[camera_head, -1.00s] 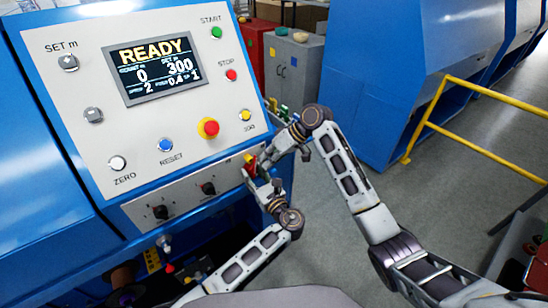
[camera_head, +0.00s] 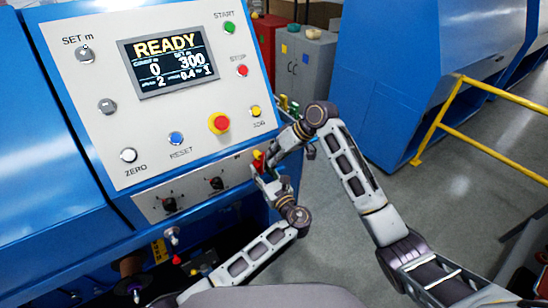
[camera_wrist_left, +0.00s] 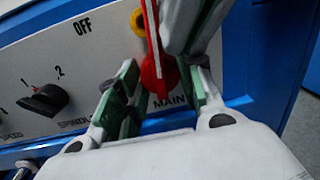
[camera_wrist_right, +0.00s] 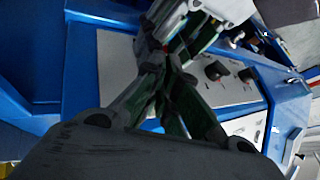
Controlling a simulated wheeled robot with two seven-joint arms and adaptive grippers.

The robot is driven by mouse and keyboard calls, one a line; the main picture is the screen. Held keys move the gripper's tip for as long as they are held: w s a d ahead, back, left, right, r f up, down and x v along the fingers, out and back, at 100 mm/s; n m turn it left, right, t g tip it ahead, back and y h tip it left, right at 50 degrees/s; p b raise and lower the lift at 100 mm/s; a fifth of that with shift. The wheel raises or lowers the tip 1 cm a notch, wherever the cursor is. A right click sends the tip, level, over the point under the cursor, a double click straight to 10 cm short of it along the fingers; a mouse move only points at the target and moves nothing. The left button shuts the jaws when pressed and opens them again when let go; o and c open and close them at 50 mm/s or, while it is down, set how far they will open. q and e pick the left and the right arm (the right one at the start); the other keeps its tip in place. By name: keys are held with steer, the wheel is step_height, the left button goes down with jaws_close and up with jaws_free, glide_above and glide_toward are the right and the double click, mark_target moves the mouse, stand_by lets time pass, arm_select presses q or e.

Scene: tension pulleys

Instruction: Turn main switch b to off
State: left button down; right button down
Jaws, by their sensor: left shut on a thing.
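The main switch has a red handle (camera_wrist_left: 153,65) on a yellow base (camera_wrist_left: 137,22) at the panel's lower right corner. It stands near upright, tilted slightly, above the word MAIN in the left wrist view. The handle also shows small in the head view (camera_head: 258,160). My left gripper (camera_head: 264,172) has its fingers on either side of the handle and is shut on it. My right gripper (camera_wrist_right: 158,68) is right beside it, its fingers converging close to the left fingers. Its tips are partly hidden, and I cannot tell whether they touch the switch.
Two black knobs (camera_head: 169,204) (camera_head: 216,183) sit left of the switch. A red mushroom button (camera_head: 219,123) and a lit READY display (camera_head: 168,60) are above. A yellow railing (camera_head: 480,145) stands right, with open floor (camera_head: 340,250) between.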

arm_select(q)
steer(key=shift+d+r, duration=0.1)
steer(key=shift+r, duration=0.05)
steer(key=c, duration=0.9)
jaws_free()
steer(key=shift+s, duration=0.1)
